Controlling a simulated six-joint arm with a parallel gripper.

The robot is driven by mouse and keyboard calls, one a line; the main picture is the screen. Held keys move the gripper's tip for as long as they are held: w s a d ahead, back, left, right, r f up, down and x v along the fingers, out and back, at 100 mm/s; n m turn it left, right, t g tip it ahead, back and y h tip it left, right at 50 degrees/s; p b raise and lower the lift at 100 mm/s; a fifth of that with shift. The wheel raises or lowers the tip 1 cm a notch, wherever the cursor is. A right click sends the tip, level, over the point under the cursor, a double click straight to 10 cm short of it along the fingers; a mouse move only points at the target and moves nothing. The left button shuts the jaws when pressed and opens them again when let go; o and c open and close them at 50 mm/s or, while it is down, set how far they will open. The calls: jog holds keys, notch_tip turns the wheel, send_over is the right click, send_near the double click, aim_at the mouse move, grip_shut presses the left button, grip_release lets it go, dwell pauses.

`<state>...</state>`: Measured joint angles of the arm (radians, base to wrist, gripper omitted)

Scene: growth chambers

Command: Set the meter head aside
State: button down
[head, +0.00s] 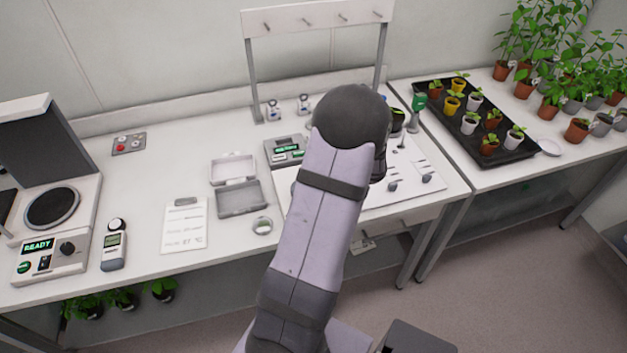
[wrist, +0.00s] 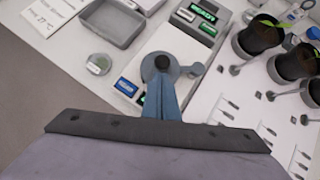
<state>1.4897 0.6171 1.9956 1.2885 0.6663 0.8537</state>
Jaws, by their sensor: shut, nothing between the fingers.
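A blue-grey round piece with a black centre and a short side arm (wrist: 162,66) shows in the middle of the wrist view. It looks like the meter head, over a pale unit with blue and green panels (wrist: 126,87). My gripper (wrist: 161,96) is shut and empty, its narrow fingers pointing at this piece from the near side. I cannot tell whether they touch it. In the head view my own arm hides the gripper and this piece.
An open grey case (head: 241,199) and a small round dish (head: 262,226) lie left of my arm. Dark pots (wrist: 258,38) stand close on the right. A clipboard (head: 184,226) and handheld meter (head: 113,250) lie further left. Bare bench shows around the clipboard.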

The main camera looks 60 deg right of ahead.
jog(key=shift+w+d+f, duration=0.1)
jog(key=shift+w+d, duration=0.05)
jog(key=shift+w, duration=0.25)
